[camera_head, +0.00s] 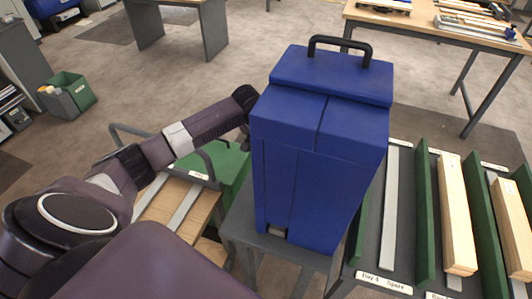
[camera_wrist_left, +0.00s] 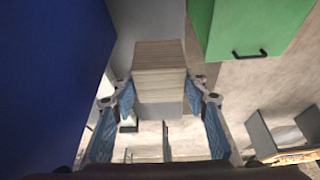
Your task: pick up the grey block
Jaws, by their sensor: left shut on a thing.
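In the left wrist view, a block (camera_wrist_left: 160,62) with a pale, finely striped grey-beige face sits between the two blue-padded fingers of my left gripper (camera_wrist_left: 161,90). The gripper is shut on it, with one finger at each side. Grey surfaces lie behind and below the block; I cannot tell whether it is touching them. In the head view my left arm reaches in from the left, and its gripper and the block are hidden behind the tall blue case. My right gripper is in neither view.
The tall blue case (camera_head: 320,150) with a black handle stands on a grey stand (camera_head: 270,246), close beside my left wrist. A green box (camera_wrist_left: 250,28) is near the gripper. At right are trays with green dividers (camera_head: 425,210) and wooden bars (camera_head: 456,210). Open floor lies beyond.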

